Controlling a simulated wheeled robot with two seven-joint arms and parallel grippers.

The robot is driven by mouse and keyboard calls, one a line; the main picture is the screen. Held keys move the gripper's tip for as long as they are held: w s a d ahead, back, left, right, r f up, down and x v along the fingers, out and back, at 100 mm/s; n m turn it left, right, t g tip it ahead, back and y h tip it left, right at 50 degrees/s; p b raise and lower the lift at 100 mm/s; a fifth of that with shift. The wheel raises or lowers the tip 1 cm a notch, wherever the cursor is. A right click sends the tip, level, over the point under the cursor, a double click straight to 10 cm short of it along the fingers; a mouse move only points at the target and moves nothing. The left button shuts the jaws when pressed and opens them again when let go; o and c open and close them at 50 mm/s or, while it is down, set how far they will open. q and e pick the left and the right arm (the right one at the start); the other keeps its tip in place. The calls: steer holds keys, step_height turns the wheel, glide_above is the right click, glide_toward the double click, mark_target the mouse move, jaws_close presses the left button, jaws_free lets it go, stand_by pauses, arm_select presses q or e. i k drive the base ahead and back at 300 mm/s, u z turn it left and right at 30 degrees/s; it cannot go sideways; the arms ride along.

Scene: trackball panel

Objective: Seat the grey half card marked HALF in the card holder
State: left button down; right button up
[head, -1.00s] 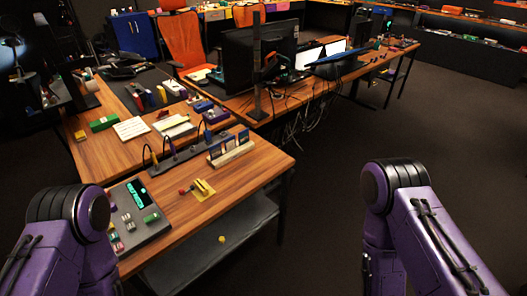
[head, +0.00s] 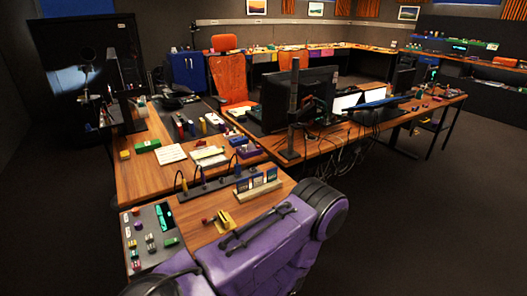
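The card holder (head: 260,191) is a pale, narrow rack near the right edge of the near wooden table. Dark blue cards (head: 243,185) stand upright in it, with a paler card (head: 271,175) at its right end. The cards' markings are too small to read, so I cannot tell which, if any, is the grey HALF card. Neither of my grippers shows in the head view. One purple arm of mine crosses the bottom of the view in front of the table's near right part.
A grey control panel (head: 136,240) with coloured buttons lies at the table's left. A yellow bracket with a red knob (head: 222,222) sits in front of the holder. A dark strip with looped cables (head: 196,191) runs behind. Monitors (head: 297,97) stand on the farther desk.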

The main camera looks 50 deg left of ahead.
mark_target(224, 224)
steer(key=i, duration=1.7)
steer(key=u, duration=3.7)
